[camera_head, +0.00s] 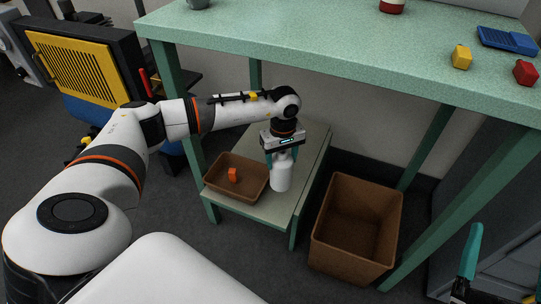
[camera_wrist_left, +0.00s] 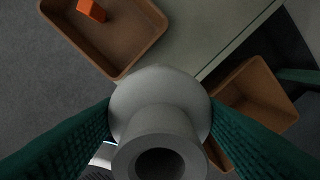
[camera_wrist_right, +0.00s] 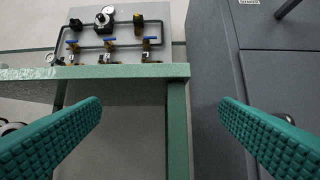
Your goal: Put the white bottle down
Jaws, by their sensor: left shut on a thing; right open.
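The white bottle (camera_head: 282,174) is upright at the lower shelf of the green table, beside a brown tray. My left gripper (camera_head: 281,155) is shut on its upper part from above. In the left wrist view the bottle (camera_wrist_left: 160,115) stands between the two green fingers, its round open mouth facing the camera. Whether its base touches the shelf (camera_head: 308,165) I cannot tell. My right gripper (camera_wrist_right: 160,115) is open and empty, its fingers wide apart; one finger shows at the lower right of the head view.
The brown tray (camera_head: 211,184) holds an orange block (camera_head: 233,175). A deep brown bin (camera_head: 316,240) stands on the floor right of the shelf. The tabletop (camera_head: 330,45) above carries a yellow block (camera_head: 461,57), a red block (camera_head: 525,72) and a blue tray (camera_head: 507,40).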

